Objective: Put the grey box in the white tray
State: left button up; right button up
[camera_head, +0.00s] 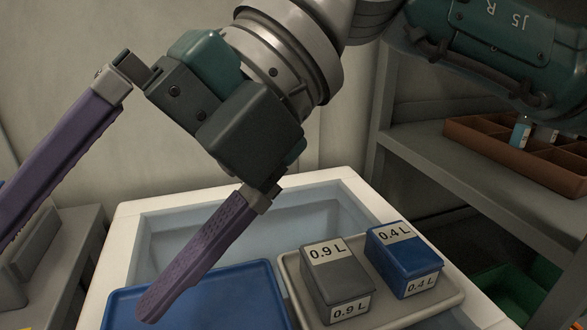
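The grey box (337,284), labelled 0.9 L, stands upright on a pale grey-beige tray (438,302). This tray is the closest to white in view; I cannot tell whether it is the task's white tray. My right gripper (76,276) comes in from the upper right. Its two purple fingers are spread wide with nothing between them. The gripper is left of the grey box and apart from it. One fingertip hangs in front of a blue tray, the other reaches the left picture edge. My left gripper is not in view.
A blue box (403,261) labelled 0.4 L stands right of the grey box on the same tray. The blue tray (240,290) looks empty. Both trays lie over a white-rimmed tub (130,222). A grey shelf (490,195) at right holds a brown divided tray (480,140) with a small bottle (520,131).

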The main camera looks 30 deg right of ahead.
jog(key=a+r+m+t+y, duration=0.35)
jog(key=a+r+y, duration=0.25)
jog(key=r+y, duration=0.45)
jog(key=w+d+r+m+t+h, duration=0.4)
jog(key=w+d+r+m+t, duration=0.25)
jog(key=m+t, duration=0.7)
jog(key=m+g+h, duration=0.5)
jog(key=m+h, duration=1.2)
jog(key=h, duration=0.1)
send_over(332, 280)
jog(key=w+a, duration=0.1)
jog(key=f, duration=2.2)
jog(key=shift+w+f, duration=0.2)
jog(key=shift+f, duration=0.15)
jog(key=s+f+g, duration=0.2)
jog(key=s+f, duration=0.3)
jog(key=shift+s+d+g, duration=0.2)
jog(key=shift+d+g, duration=0.05)
jog(key=shift+g, duration=0.15)
jog(key=s+f+g, duration=0.1)
jog(key=s, duration=0.2)
jog(key=s+f+g+y, duration=0.1)
jog(key=s+f+g, duration=0.1)
jog(key=s, duration=0.2)
jog(key=s+a+f+g, duration=0.1)
jog(key=s+f+g, duration=0.1)
jog(key=s, duration=0.1)
jog(key=shift+s, duration=0.25)
